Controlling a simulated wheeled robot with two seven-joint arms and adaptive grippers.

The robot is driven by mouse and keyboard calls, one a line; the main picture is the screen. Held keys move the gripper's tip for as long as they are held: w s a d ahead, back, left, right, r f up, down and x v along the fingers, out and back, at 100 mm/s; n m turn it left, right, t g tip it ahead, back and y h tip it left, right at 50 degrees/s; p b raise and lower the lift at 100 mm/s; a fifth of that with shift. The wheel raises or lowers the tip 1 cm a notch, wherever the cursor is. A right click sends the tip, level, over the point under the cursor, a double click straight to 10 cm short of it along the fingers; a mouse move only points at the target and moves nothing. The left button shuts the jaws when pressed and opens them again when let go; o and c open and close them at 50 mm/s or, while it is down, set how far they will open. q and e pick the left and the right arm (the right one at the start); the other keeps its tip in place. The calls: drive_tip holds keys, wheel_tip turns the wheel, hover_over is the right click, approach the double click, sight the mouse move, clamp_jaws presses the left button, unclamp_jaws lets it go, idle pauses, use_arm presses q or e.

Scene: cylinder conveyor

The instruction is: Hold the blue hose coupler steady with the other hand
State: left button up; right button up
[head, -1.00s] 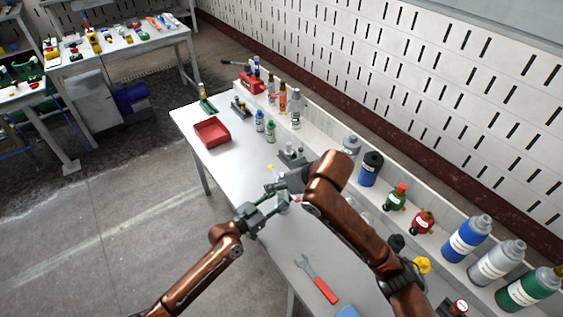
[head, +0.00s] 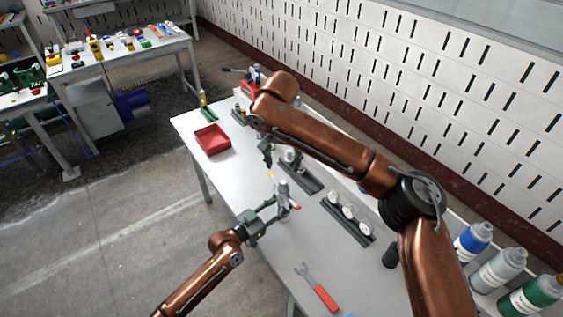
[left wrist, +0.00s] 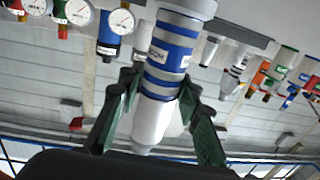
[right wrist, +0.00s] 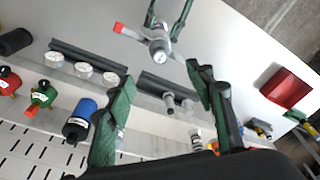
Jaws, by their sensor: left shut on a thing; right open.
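The blue hose coupler (left wrist: 172,50) is a silver-and-grey cylinder with labelled blue bands, seen in the left wrist view. My left gripper (left wrist: 158,88) is shut on it, with one green finger on each side. In the head view my left gripper (head: 279,208) holds it near the table's front edge, and mostly grey shows there. In the right wrist view its round end (right wrist: 160,50) faces the camera. My right gripper (right wrist: 160,88) is open and empty. In the head view the right gripper (head: 265,151) is beyond the coupler, partly hidden by my right arm.
A dark rail with grey fittings (right wrist: 151,82) and a rail with several gauges (right wrist: 58,50) lie on the table. A red tray (head: 212,139) stands at the far left. A red-handled wrench (head: 318,288) lies near the front. Several bottles line the back.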

sight(283, 182)
drive_tip(key=f, duration=0.4)
drive_tip(key=w+f, duration=0.1)
drive_tip(key=f, duration=0.6)
drive_tip(key=shift+w+d+f, duration=0.15)
drive_tip(key=shift+w+f, duration=0.15)
drive_tip(key=shift+w, duration=0.05)
drive_tip(key=shift+c, duration=0.3)
clamp_jaws()
idle(0.4)
